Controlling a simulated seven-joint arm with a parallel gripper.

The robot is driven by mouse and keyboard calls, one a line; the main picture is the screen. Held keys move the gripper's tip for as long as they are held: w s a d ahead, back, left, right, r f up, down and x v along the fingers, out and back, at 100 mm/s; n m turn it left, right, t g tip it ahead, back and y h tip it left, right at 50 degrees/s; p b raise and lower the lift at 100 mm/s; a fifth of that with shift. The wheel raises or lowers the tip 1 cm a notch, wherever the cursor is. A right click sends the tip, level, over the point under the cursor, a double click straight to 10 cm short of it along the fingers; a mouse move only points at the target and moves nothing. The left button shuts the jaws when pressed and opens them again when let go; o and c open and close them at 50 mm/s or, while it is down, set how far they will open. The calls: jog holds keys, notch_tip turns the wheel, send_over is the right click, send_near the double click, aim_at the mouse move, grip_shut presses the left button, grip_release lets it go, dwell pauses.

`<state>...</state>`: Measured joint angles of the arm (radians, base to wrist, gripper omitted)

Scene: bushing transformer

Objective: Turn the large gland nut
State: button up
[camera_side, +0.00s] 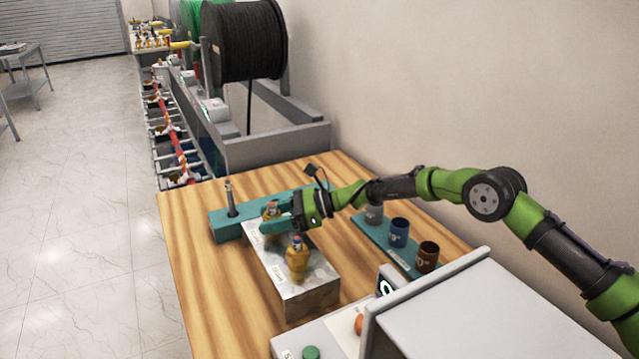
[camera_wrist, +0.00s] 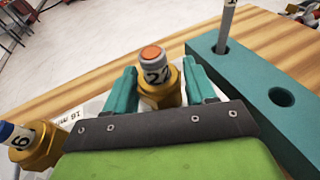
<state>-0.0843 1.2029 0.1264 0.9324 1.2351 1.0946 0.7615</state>
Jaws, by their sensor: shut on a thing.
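My gripper (camera_wrist: 160,88) has its two teal fingers on either side of a brass gland nut (camera_wrist: 158,98) and is shut on it. A white cable end with an orange top and a partly readable number starting with 2 sticks up through this nut. In the side view my gripper (camera_side: 282,226) reaches from the right to this rear nut (camera_side: 271,209), partly hiding it. A second brass gland nut (camera_side: 298,262) stands apart, nearer the camera on the same metal block (camera_side: 308,294). In the wrist view this second nut (camera_wrist: 40,146) is at lower left, around a blue-topped cable end.
A teal holder (camera_side: 225,224) with an upright rod (camera_side: 231,200) is behind the block. A teal rack (camera_side: 405,265) with several labelled cups stands to the right. A grey box (camera_side: 485,310) and a panel with a green button (camera_side: 311,352) are in front. Bare wood lies left of the block.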

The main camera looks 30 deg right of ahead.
jog(key=shift+n+g+y, duration=0.3)
jog(key=shift+n+g, duration=0.5)
jog(key=shift+g, duration=0.2)
jog(key=o, duration=1.4)
jog(key=shift+d, duration=0.1)
jog(key=shift+v, duration=2.95)
